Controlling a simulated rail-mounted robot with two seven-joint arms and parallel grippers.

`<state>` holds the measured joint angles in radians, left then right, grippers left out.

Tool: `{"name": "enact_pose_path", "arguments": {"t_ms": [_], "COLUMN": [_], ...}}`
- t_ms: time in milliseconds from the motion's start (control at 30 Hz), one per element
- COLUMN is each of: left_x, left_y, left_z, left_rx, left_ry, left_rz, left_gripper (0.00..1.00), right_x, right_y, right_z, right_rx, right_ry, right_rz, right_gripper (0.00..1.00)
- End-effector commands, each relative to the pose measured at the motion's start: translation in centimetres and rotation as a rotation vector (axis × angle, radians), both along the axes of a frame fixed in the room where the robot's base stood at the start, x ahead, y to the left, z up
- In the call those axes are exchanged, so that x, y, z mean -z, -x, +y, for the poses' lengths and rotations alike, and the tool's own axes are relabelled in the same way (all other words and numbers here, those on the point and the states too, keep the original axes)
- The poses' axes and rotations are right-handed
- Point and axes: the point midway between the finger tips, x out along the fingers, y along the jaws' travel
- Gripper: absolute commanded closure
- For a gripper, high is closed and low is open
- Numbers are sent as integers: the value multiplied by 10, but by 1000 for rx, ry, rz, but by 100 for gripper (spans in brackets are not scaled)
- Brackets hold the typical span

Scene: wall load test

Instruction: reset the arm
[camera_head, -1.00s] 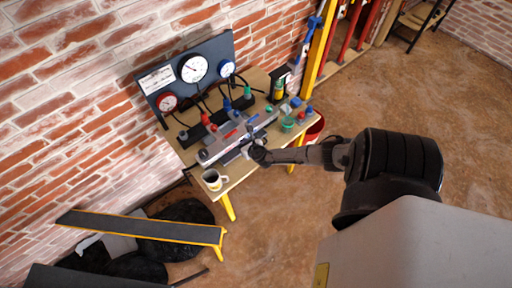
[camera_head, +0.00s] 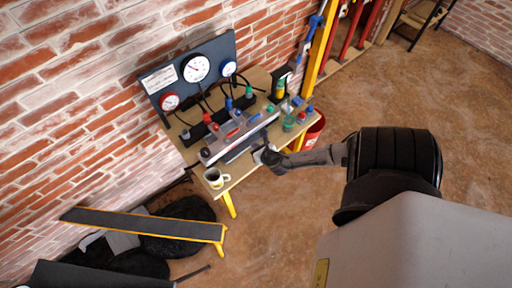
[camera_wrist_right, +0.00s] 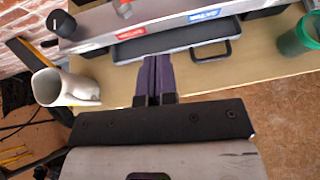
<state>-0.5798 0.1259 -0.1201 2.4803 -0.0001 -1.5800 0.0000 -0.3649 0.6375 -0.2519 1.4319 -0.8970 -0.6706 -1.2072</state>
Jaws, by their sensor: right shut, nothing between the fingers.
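My right arm comes in from the right in the head view, and its gripper (camera_head: 262,155) is at the front edge of the wooden workbench (camera_head: 240,172). In the right wrist view the two dark fingers (camera_wrist_right: 154,80) are together with nothing between them. They point at a black tray with a handle (camera_wrist_right: 185,42) below a grey metal device (camera_wrist_right: 160,20) with red and blue labels. The device (camera_head: 240,136) lies along the bench in the head view. I cannot tell whether the fingertips touch the tray. My left gripper does not show.
A mug (camera_head: 214,178) stands at the bench's front left corner, left of the fingers. A gauge panel (camera_head: 188,75) stands at the back against the brick wall. A green cup (camera_wrist_right: 298,38) is to the right. A red bucket (camera_head: 314,130) is beside the bench.

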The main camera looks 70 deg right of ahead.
Motion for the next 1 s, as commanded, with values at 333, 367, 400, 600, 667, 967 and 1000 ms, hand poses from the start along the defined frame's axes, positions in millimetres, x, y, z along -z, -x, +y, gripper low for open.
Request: {"name": "enact_pose_path", "arguments": {"t_ms": [333,367,400,600,667,967,1000], "left_x": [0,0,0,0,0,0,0], "left_y": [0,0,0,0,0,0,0], "left_z": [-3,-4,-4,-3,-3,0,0], "left_rx": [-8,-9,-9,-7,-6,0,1], "left_ry": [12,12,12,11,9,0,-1], "left_rz": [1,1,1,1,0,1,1], "left_gripper": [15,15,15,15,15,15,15], "right_x": [0,0,0,-1,-3,-34,-43], "right_y": [0,0,0,1,5,18,17], "right_z": [0,0,0,-3,-9,-2,11], "right_rx": [0,0,1,88,168,800,899], "right_ry": [0,0,-1,-83,-120,-504,-585], "right_rz": [0,0,-1,-76,-126,-536,-598], "right_gripper": [100,100,100,100,100,100,100]}}
